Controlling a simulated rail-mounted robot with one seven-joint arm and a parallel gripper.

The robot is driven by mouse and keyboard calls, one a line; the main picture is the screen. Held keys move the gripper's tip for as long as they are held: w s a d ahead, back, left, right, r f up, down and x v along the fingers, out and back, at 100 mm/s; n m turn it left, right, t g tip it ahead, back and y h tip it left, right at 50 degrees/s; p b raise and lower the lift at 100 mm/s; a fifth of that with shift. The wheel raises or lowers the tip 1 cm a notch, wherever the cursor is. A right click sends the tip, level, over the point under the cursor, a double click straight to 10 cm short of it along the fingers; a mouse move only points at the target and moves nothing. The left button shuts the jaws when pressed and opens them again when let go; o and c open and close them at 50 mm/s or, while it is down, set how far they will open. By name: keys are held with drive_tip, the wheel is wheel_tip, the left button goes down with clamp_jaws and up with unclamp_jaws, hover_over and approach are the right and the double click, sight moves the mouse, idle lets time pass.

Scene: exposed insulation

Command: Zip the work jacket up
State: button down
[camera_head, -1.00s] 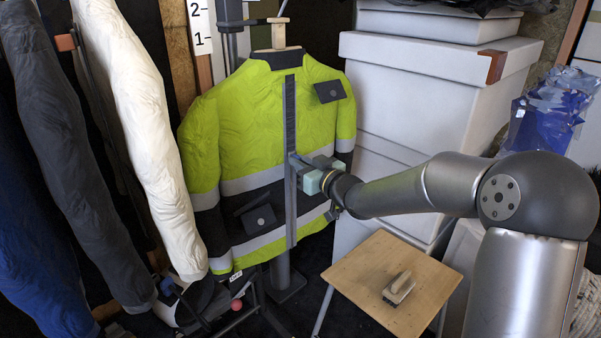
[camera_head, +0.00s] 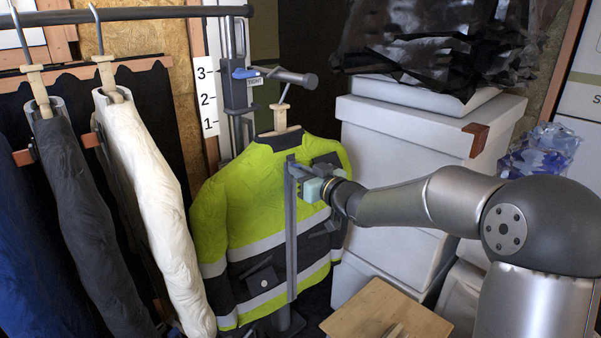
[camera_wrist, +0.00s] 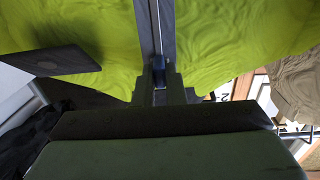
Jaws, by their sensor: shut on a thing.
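The work jacket (camera_head: 253,189) is yellow-green and dark with pale reflective bands. It hangs upright on a hanger in the head view. A grey zip strip (camera_head: 291,239) runs down its front. My gripper (camera_head: 293,170) is at the upper chest, close below the collar, on the strip's line. In the wrist view my gripper (camera_wrist: 160,83) is shut on a small dark blue zip pull (camera_wrist: 159,72), with the grey strip (camera_wrist: 155,25) running on beyond it between yellow-green cloth. My fingers partly hide the pull, and the zip's teeth are too small to make out.
A clamp (camera_head: 275,75) on a post stands just above the jacket. White boxes (camera_head: 415,125) are stacked to the right, behind my arm. A wooden stool (camera_head: 375,312) stands below. A white garment (camera_head: 150,190) and dark ones hang at left.

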drive_tip(key=shift+r, duration=0.25)
drive_tip(key=c, duration=1.5)
unclamp_jaws()
drive_tip(key=v, duration=1.7)
drive_tip(key=shift+s+d, duration=0.15)
drive_tip(key=shift+f, duration=0.1)
